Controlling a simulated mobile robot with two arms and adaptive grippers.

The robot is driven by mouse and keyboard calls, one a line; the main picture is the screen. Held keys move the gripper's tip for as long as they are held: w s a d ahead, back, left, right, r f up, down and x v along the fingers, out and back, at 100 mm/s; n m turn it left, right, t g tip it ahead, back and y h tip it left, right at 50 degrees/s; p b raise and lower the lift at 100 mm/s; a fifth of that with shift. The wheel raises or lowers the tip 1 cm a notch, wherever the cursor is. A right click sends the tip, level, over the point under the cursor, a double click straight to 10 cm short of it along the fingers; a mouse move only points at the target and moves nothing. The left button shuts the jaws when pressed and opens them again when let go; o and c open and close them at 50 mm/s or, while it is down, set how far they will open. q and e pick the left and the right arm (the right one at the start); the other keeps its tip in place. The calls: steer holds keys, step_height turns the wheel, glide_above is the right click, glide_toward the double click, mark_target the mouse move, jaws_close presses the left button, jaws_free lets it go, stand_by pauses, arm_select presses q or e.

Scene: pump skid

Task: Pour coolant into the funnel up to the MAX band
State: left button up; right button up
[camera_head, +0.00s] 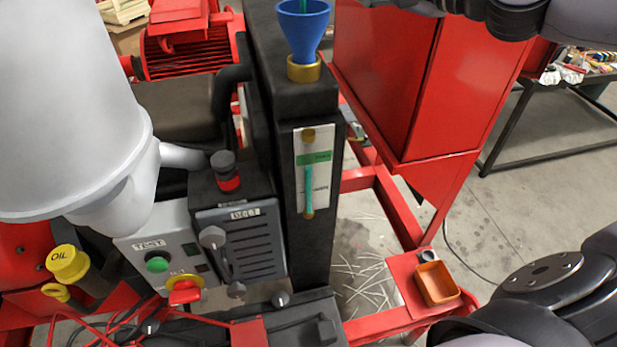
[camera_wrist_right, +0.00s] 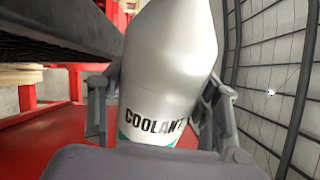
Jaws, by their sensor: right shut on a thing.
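The blue funnel (camera_head: 304,28) stands upright in a brass collar on a black column. A thin teal stream shows inside its mouth. The sight gauge (camera_head: 313,185) on the column's front has a teal liquid column whose top reaches about the lower edge of the green band (camera_head: 314,158); the band's lettering is too small to read. In the right wrist view, my right gripper (camera_wrist_right: 160,108) is shut on the pale coolant bottle (camera_wrist_right: 165,75), with a finger on each side. The bottle's mouth is out of view. My left gripper is not in view.
A red cabinet (camera_head: 400,75) stands right of the funnel. A large pale housing (camera_head: 65,110) and a control panel (camera_head: 165,255) fill the left. An orange tray (camera_head: 437,283) sits on the red frame at lower right. A table (camera_head: 560,90) stands behind.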

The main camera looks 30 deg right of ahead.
steer(key=shift+b, duration=0.95)
stand_by(1.6)
steer(key=shift+r+n+b, duration=0.3)
stand_by(0.8)
steer(key=shift+f, duration=0.1)
stand_by(0.3)
steer(key=shift+f+b, duration=0.15)
steer(key=shift+b, duration=0.2)
steer(key=shift+d+f+m, duration=0.1)
steer(key=shift+f+m, duration=0.05)
steer(key=shift+m, duration=0.65)
steer(key=shift+m+b, duration=0.4)
steer(key=shift+m, duration=0.2)
